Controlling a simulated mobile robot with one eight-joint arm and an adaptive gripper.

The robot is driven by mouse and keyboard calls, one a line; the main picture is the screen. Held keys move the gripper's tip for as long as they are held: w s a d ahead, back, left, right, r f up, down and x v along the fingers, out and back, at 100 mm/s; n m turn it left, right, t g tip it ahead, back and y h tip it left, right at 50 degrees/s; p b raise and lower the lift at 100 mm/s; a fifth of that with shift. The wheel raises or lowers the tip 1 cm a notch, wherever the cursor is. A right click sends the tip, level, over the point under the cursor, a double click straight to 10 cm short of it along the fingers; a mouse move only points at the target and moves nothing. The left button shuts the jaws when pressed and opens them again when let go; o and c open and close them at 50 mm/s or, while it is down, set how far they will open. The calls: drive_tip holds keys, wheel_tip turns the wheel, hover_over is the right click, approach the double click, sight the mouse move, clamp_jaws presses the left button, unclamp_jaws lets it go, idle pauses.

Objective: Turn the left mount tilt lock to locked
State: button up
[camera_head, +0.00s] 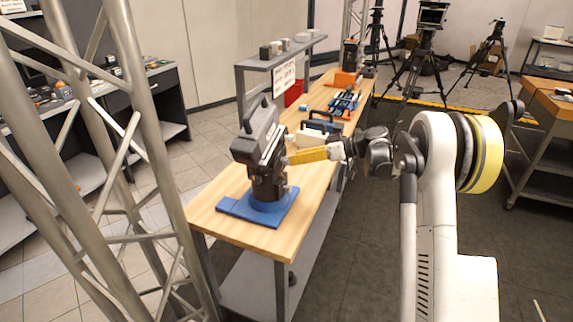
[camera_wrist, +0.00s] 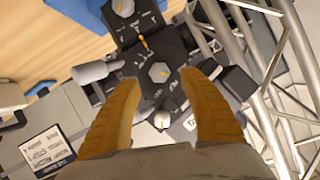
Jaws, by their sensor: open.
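A dark grey mount (camera_head: 262,150) stands upright on a blue base (camera_head: 268,208) at the near end of the wooden workbench. My gripper (camera_head: 290,158) reaches it from the right, its yellow fingers level with the mount's side. In the wrist view my gripper (camera_wrist: 160,80) is open, fingers apart. A grey hexagonal knob (camera_wrist: 158,72) with an orange mark lies between the fingertips as seen. Another marked knob (camera_wrist: 123,8) is at the top and a small silver knob (camera_wrist: 162,119) is below. The labels are too small to read, so I cannot tell which knob is the tilt lock. Contact is unclear.
A metal truss (camera_head: 150,130) rises left of the workbench (camera_head: 225,190). A raised shelf (camera_head: 280,58) with small items stands along the bench's back side. Open floor lies right of the bench.

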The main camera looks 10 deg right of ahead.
sight(287, 160)
drive_tip(key=shift+b+x, duration=0.4)
drive_tip(key=shift+x, duration=1.6)
clamp_jaws()
